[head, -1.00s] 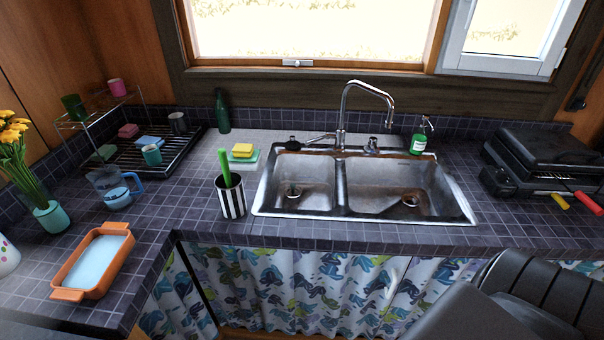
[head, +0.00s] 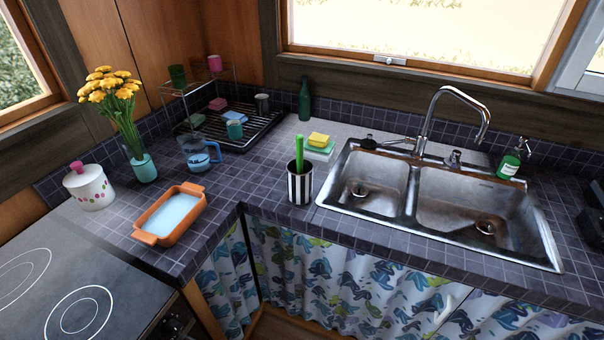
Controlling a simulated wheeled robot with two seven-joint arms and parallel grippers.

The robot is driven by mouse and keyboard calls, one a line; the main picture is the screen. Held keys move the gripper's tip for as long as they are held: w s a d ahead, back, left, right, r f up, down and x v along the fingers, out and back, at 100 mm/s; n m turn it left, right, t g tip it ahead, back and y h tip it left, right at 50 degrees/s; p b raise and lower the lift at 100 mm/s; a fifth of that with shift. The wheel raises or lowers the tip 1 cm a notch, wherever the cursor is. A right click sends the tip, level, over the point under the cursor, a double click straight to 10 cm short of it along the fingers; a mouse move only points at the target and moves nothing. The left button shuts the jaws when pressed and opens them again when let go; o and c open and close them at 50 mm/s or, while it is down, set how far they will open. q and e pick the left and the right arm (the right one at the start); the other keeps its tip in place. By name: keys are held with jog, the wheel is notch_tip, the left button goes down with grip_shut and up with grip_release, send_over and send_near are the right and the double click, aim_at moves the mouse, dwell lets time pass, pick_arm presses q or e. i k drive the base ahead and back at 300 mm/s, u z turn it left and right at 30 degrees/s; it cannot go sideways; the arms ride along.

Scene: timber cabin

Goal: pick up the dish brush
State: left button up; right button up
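A green handle (head: 299,153), which looks like the dish brush, stands upright in a black-and-white striped cup (head: 300,186). Its lower end is hidden inside the cup. The cup stands on the tiled counter (head: 262,192), just left of the sink and near the front edge. Neither of my grippers shows in the head view.
A double metal sink (head: 412,215) with a tall faucet (head: 433,108) is right of the cup. Sponges (head: 318,140) lie behind it. An orange dish (head: 173,213), a blue-handled jug (head: 197,153) and a dish rack (head: 232,125) are to the left. A stovetop (head: 75,285) is front left.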

aim_at(299, 138)
jog(key=z, duration=0.55)
jog(key=k, duration=1.35)
jog(key=z, duration=0.95)
jog(key=i, duration=0.75)
jog(key=z, duration=0.45)
jog(key=i, duration=0.95)
jog(key=u, duration=1.05)
jog(key=i, duration=0.75)
jog(key=u, duration=0.7)
